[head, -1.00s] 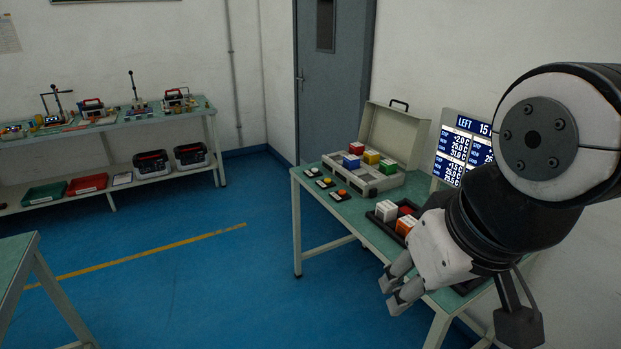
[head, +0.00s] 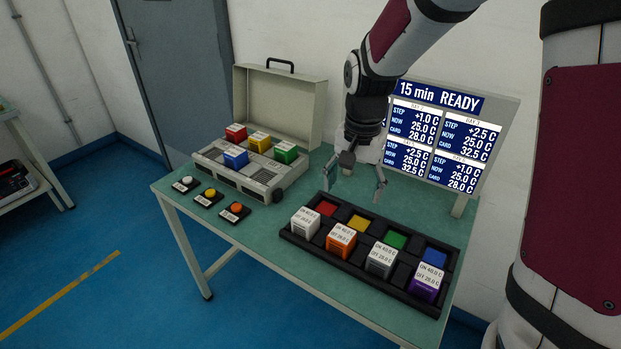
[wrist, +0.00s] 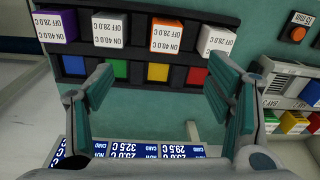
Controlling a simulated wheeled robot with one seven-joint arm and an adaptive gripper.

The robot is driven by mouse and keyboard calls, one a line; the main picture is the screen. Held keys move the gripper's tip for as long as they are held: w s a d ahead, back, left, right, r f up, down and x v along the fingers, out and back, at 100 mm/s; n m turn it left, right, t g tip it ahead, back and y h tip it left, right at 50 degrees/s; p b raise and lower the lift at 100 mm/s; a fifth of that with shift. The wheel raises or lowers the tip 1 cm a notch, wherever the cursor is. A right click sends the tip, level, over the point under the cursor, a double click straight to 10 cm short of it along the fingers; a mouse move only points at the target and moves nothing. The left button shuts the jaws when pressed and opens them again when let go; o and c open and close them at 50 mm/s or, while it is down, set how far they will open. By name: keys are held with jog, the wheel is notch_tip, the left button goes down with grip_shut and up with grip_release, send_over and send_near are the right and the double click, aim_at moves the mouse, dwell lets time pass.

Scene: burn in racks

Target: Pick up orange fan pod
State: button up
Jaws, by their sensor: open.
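The orange fan pod (head: 341,240) is a cube with a white labelled top. It sits in the front row of the black tray (head: 372,291), between a white pod (head: 305,222) and a grey pod (head: 381,260). In the wrist view the orange pod (wrist: 165,36) is at the top, right of centre. My gripper (head: 354,193) is open and empty, pointing down above the table behind the tray. In the wrist view its fingers (wrist: 164,95) are spread wide, with the pod beyond them.
A purple pod (head: 427,283) stands at the tray's right end. An open case (head: 277,195) with coloured blocks is at the left. Three button boxes (head: 209,197) line the table's front left. A display screen (head: 440,140) stands behind the tray.

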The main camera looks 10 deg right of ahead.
jog(key=m, duration=0.1)
send_over(342, 234)
notch_tip(342, 234, down, 6)
jog(key=shift+g, duration=0.4)
jog(key=f, duration=0.8)
jog(key=shift+w+d+f, duration=0.15)
jog(key=shift+d+f, duration=0.1)
jog(key=shift+f, duration=0.05)
jog(key=shift+a+f, duration=0.2)
jog(key=shift+f, duration=2.5)
jog(key=c, duration=1.4)
notch_tip(342, 234, up, 10)
jog(key=shift+r, duration=0.1)
